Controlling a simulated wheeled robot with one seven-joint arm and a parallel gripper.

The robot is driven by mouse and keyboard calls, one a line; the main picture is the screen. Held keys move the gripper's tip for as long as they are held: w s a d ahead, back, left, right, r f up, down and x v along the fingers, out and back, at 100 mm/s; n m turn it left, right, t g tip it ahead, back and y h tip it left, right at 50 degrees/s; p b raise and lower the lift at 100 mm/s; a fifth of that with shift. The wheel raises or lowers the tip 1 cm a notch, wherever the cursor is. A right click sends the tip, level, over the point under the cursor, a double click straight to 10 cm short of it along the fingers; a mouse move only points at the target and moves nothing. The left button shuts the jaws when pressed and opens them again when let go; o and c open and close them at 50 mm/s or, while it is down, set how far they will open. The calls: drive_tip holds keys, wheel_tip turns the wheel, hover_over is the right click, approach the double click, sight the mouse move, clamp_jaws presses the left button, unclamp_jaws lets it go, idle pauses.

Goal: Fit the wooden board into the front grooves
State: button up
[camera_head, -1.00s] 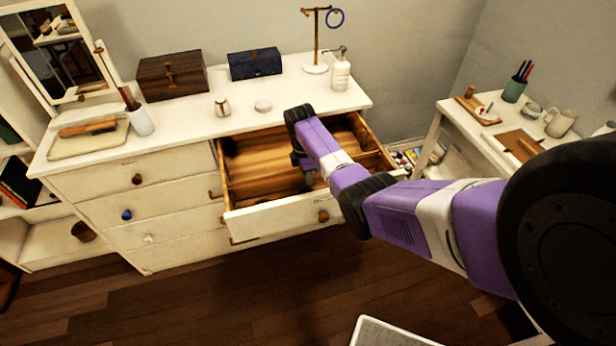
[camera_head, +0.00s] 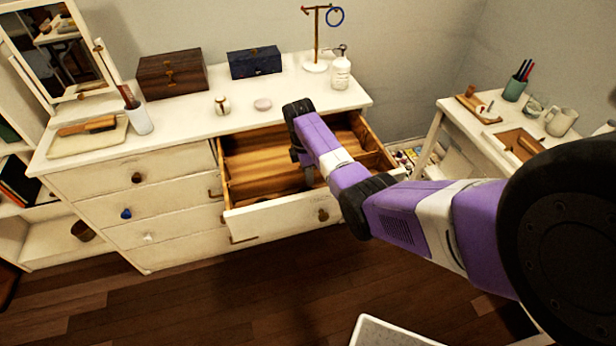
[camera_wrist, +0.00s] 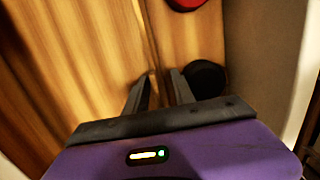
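The wooden board (camera_wrist: 150,42) shows in the wrist view as a thin upright edge running up from between my fingers. My gripper (camera_wrist: 158,88) is close around this edge, with a finger on each side. In the head view my gripper (camera_head: 308,178) reaches down into the open top drawer (camera_head: 285,218) of the white dresser. The drawer has a light wooden inside and a divider toward its right. My wrist hides part of the inside. The grooves cannot be made out, and I cannot tell whether the board sits in them.
A small jar (camera_head: 222,104), a pale disc (camera_head: 263,104), two boxes and a pump bottle (camera_head: 340,70) stand on the dresser top. A red round thing (camera_wrist: 185,3) and a dark round thing (camera_wrist: 205,79) lie right of the board. A side table (camera_head: 470,128) stands at right.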

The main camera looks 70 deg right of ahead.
drive_tip(key=shift+w+a+r, duration=0.1)
drive_tip(key=shift+r, duration=1.4)
drive_tip(key=shift+w+a+r, duration=0.1)
drive_tip(key=shift+r, duration=1.35)
